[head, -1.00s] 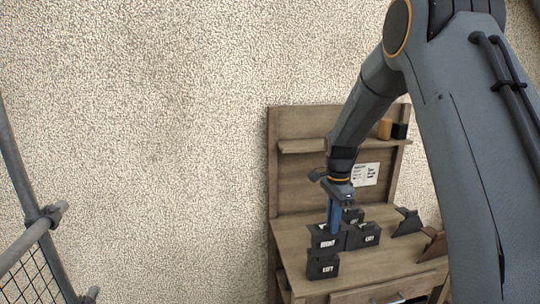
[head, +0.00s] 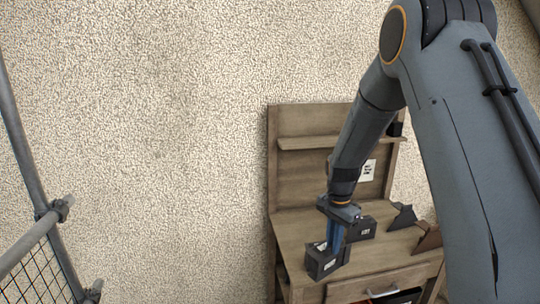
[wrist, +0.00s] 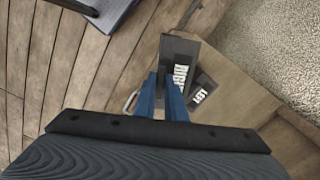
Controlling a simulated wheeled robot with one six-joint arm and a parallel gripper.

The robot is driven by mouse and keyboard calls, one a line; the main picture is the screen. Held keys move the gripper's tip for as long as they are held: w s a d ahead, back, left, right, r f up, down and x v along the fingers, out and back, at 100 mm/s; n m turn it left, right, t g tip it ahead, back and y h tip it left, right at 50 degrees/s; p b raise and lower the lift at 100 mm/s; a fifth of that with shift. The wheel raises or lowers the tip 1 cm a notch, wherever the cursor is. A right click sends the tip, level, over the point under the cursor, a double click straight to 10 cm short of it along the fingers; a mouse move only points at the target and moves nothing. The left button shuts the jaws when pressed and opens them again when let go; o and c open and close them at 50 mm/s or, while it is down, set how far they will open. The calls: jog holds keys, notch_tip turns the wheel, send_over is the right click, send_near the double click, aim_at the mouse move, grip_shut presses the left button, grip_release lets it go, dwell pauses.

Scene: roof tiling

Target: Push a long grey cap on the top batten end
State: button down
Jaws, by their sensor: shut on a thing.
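My gripper (head: 335,238) is at the left of a wooden workbench, its blue fingers pointing down. In the wrist view its two fingers (wrist: 162,82) are close together, shut on a dark grey block (wrist: 181,60) with white lettering that seems to read RIGHT. The block also shows in the head view (head: 321,263), seemingly just above the bench. Another dark block, lettered LEFT (wrist: 203,92), lies behind and below it in the wrist view. I cannot make out a long grey cap as such, and no batten is in view.
Another dark block (head: 361,230) stands behind the fingers on the bench top (head: 378,251). A dark wedge (head: 403,214) and a brown wedge (head: 429,239) are at the right. Scaffold poles (head: 37,178) stand at far left.

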jog(key=s+f+n, duration=1.1)
jog(key=w+f+b, duration=0.3)
jog(key=f+b, duration=0.7)
jog(key=shift+f+b, duration=0.35)
jog(key=shift+w, duration=0.1)
